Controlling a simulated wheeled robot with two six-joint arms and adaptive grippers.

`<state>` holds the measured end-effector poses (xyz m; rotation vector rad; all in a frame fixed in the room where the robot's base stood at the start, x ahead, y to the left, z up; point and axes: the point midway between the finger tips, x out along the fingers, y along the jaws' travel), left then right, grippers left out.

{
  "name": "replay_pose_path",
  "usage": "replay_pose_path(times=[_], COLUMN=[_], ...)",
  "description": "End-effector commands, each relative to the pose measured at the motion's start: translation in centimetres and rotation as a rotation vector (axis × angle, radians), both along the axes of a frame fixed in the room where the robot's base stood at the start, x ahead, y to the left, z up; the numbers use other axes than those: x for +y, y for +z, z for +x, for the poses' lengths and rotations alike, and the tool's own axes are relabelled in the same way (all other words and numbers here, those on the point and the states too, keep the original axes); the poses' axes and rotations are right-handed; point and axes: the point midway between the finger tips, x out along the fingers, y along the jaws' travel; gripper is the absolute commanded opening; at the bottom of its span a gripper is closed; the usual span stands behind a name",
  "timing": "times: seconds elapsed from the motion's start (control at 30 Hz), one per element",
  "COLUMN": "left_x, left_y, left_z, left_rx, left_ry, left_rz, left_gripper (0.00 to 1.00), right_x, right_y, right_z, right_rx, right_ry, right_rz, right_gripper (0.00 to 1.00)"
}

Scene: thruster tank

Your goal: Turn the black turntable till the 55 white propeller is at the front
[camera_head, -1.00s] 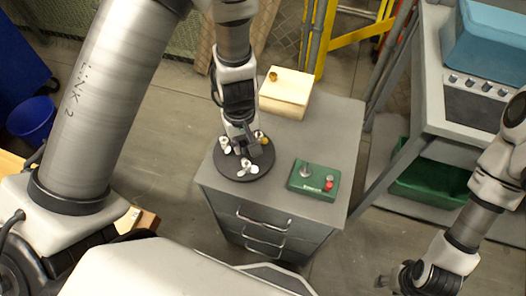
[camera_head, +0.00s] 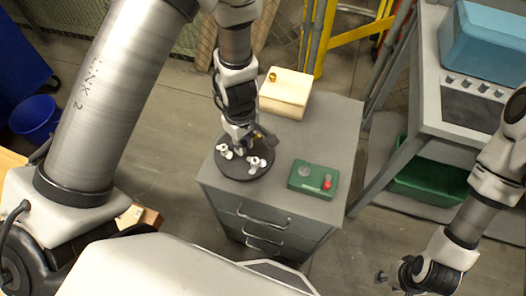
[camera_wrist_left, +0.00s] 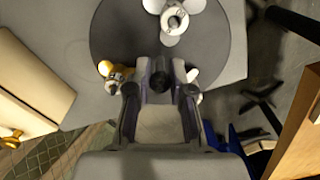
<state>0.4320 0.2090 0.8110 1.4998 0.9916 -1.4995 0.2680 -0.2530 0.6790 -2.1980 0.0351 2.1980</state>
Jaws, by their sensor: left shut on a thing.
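The black turntable (camera_head: 238,172) lies on the grey cabinet top, with small propellers on it. One white propeller (camera_head: 224,151) is at its left and another white propeller (camera_head: 256,162) is at its front right. In the left wrist view, a white propeller (camera_wrist_left: 173,20) shows at the top, a gold propeller (camera_wrist_left: 112,72) left of the fingers, and a partly hidden white piece at their right. I cannot read any number. My left gripper (camera_head: 241,148) points down over the turntable, shut on a dark post (camera_wrist_left: 160,82). My right gripper (camera_head: 383,277) hangs away from the cabinet; its fingers are unclear.
A green control box (camera_head: 313,180) with a red button stands right of the turntable. A cream box (camera_head: 286,92) with a gold knob is behind it. The grey cabinet (camera_head: 335,130) has drawers in front. A grey bench (camera_head: 435,110) with a blue case stands at right.

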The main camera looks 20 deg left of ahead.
Motion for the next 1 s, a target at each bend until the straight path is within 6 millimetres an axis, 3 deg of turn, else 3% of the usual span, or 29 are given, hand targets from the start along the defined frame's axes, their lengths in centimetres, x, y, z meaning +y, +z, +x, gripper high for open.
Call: replay_pose_path(times=[0.23, 0.53, 0.87, 1.0], left_x=[0.0, 0.0, 0.0, 0.0], left_y=[0.0, 0.1, 0.0, 0.1], left_z=[0.0, -0.1, 0.0, 0.0], left_rx=[0.001, 0.002, 0.001, 0.002], left_ry=[0.016, 0.265, 0.304, 0.401], left_rz=[-0.001, -0.001, 0.0, 0.0], left_gripper=[0.0, 0.0, 0.0, 0.0], right_x=[0.0, 0.0, 0.0, 0.0], right_y=[0.1, 1.1, 1.1, 1.6], right_z=[0.0, 0.0, 0.0, 0.0], right_rx=[0.0, 0.0, 0.0, 0.0], right_ry=[0.0, 0.0, 0.0, 0.0], right_rz=[0.0, 0.0, 0.0, 0.0], right_gripper=[0.4, 0.4, 0.4, 0.4])
